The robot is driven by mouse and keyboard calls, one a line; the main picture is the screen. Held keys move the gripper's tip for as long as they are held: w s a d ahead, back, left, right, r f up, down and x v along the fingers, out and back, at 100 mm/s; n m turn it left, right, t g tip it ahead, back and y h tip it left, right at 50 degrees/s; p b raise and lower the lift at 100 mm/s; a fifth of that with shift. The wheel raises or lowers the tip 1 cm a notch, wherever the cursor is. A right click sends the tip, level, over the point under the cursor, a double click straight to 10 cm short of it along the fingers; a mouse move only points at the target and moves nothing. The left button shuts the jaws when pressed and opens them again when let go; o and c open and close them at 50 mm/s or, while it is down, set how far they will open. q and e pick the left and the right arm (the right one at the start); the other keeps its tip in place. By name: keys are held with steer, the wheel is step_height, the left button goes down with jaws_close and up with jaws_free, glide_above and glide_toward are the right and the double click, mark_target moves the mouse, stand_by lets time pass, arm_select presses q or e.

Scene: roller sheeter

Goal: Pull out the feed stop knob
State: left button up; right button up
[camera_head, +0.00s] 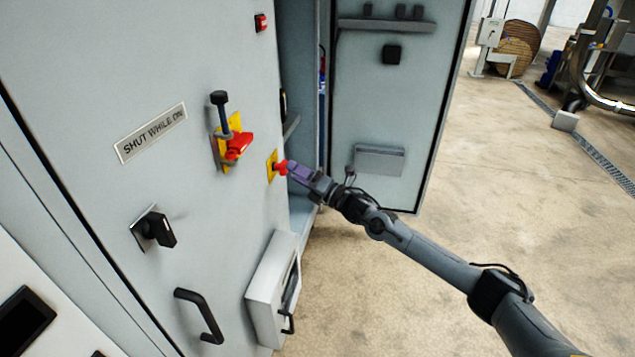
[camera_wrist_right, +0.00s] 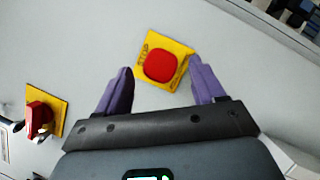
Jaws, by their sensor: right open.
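The feed stop knob (camera_head: 281,168) is a red knob on a yellow plate (camera_head: 271,167) on the grey cabinet front. In the right wrist view the red knob (camera_wrist_right: 160,66) sits on its tilted yellow plate with dark lettering, between and just beyond the fingertips. My right gripper (camera_head: 290,170) has purple fingers and points at the knob from the right. In the right wrist view the gripper (camera_wrist_right: 161,68) is open, with one finger on each side of the knob. Contact with the knob cannot be told. My left gripper is not in view.
A red switch on a yellow plate (camera_head: 240,146) with a black-ended lever (camera_head: 221,108) sits to the left. A black rotary knob (camera_head: 158,230), a black handle (camera_head: 200,314) and a grey box (camera_head: 270,290) stick out lower down. An open cabinet door (camera_head: 385,110) stands behind my right gripper.

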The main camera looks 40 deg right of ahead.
steer(key=p+v, duration=0.1)
steer(key=v, duration=0.6)
steer(key=shift+p, duration=0.4)
